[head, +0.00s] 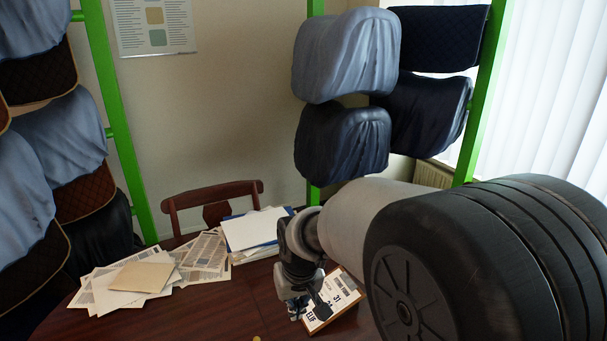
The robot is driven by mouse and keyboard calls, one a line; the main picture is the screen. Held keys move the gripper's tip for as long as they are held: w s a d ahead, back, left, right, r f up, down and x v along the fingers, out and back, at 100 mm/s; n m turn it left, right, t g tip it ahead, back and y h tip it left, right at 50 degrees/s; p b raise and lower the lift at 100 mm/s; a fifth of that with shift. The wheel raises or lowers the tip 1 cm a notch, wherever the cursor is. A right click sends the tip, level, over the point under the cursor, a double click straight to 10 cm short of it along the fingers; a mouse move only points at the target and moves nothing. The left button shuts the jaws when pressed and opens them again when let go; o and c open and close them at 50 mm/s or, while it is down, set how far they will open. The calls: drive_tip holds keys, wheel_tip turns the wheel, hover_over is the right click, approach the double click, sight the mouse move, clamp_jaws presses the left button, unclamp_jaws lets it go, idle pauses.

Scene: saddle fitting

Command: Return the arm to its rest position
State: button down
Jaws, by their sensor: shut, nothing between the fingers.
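My gripper (309,301) shows in the head view, low over the dark wooden table (235,308). It is shut and holds nothing. A clipboard or card with a printed label (343,297) lies on the table just right of and partly behind my gripper. My arm's large black joint fills the lower right and hides that side of the table.
Loose papers (130,280) and a beige envelope (141,277) lie at the table's left. A paper stack (255,229) is at the back, before a wooden chair (213,200). Covered saddles (345,55) hang on green racks (118,120) at both sides.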

drive_tip(key=s+d+r+m+t, duration=0.1)
drive_tip(key=s+d+r+m, duration=0.1)
drive_tip(key=s+d+r, duration=0.8)
drive_tip(key=s+d, duration=0.3)
drive_tip(key=s, duration=0.4)
drive_tip(key=s+d+r+m+h, duration=0.1)
drive_tip(key=s+d, duration=0.2)
drive_tip(key=s, duration=0.5)
drive_tip(key=shift+r+m+t, duration=0.2)
drive_tip(key=shift+m+t, duration=0.1)
drive_tip(key=shift+t, duration=0.1)
